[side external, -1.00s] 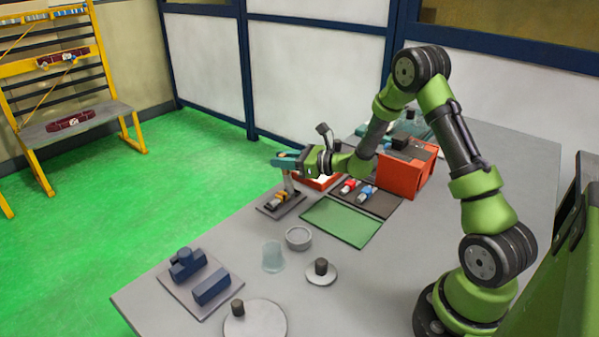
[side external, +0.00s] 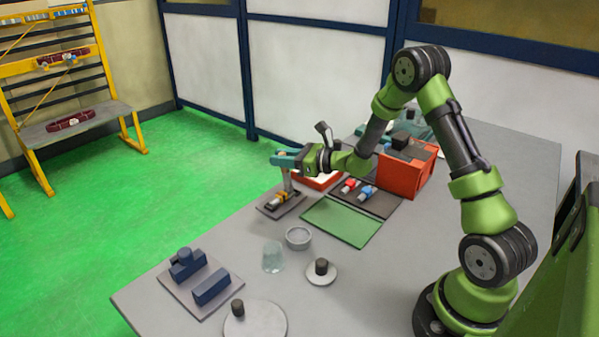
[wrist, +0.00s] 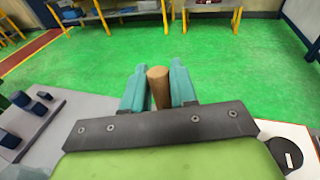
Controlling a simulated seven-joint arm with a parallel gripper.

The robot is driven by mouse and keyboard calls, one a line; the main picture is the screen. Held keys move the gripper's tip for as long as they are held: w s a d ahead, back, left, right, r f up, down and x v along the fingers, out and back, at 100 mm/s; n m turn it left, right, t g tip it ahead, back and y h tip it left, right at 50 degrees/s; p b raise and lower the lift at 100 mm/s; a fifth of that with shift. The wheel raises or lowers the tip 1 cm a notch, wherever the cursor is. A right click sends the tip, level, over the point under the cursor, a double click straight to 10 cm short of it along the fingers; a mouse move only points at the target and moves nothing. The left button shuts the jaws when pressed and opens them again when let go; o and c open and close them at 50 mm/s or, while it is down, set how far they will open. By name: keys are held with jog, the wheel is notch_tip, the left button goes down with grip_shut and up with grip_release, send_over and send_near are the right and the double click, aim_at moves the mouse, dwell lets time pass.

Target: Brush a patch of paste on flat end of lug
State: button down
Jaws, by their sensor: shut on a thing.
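My gripper (side external: 286,159) is shut on the brush, whose wooden handle (wrist: 158,88) stands between the two teal fingers in the wrist view. In the side view the brush (side external: 288,181) hangs roughly upright below the fingers. Its lower end is over or at a small dark plate (side external: 270,208) carrying a yellow and dark piece (side external: 277,199), which seems to hold the lug. The lug's flat end, the bristles and any paste are too small to make out. I cannot tell whether the brush tip touches.
A shallow red tray with a white inside (side external: 318,180) is just behind the gripper. A dark mat (side external: 378,204) with red and blue tools, a green mat (side external: 342,222) and a red bin (side external: 402,178) lie right. A grey bowl (side external: 298,237) and glass (side external: 272,257) stand in front.

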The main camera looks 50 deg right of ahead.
jog(key=shift+r, duration=3.35)
